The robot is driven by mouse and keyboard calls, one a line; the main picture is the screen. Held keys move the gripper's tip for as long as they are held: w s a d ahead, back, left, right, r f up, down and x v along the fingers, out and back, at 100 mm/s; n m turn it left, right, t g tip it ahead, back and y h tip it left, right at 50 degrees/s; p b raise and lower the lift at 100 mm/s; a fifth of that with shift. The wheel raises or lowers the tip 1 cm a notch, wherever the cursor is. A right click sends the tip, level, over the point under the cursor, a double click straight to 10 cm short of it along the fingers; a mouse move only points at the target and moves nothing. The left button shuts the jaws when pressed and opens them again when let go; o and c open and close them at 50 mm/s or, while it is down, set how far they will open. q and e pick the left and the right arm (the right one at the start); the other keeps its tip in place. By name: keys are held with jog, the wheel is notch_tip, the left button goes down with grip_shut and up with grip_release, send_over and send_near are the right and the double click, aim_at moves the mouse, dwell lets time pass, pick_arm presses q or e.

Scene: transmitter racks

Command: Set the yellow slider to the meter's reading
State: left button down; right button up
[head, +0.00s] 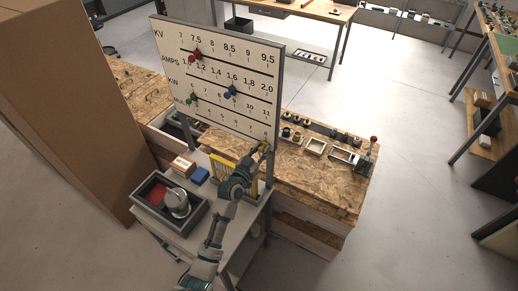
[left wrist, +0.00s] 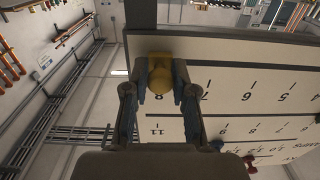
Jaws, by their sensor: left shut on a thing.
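A white scale board (head: 225,70) stands upright on the cart, with several rows of numbers, including KV, AMPS and KW. The yellow slider (head: 263,147) is at the right end of the lowest row. In the left wrist view the yellow slider (left wrist: 158,72) sits between my fingers, beside the 8, with the board turned upside down. My left gripper (head: 262,151) is shut on it; its fingers (left wrist: 160,88) touch both sides. The fingers partly hide the scale there. I cannot make out a meter or its reading. My right gripper is not in view.
Red (head: 195,56), blue (head: 230,92) and green (head: 192,98) sliders sit on the upper rows. A grey tray (head: 146,207) with a metal pot stands on the cart. A wooden bench (head: 325,185) with small parts is behind right. A large brown box (head: 60,100) is at left.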

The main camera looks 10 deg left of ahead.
pick_arm(q)
jog(key=c, duration=1)
grip_release()
jog(key=shift+d+r, duration=0.2)
jog(key=shift+d, duration=0.25)
jog(key=shift+s+a+f, duration=0.1)
jog(key=shift+a+f, duration=0.1)
jog(key=v, duration=1.1)
jog(key=shift+s, duration=0.3)
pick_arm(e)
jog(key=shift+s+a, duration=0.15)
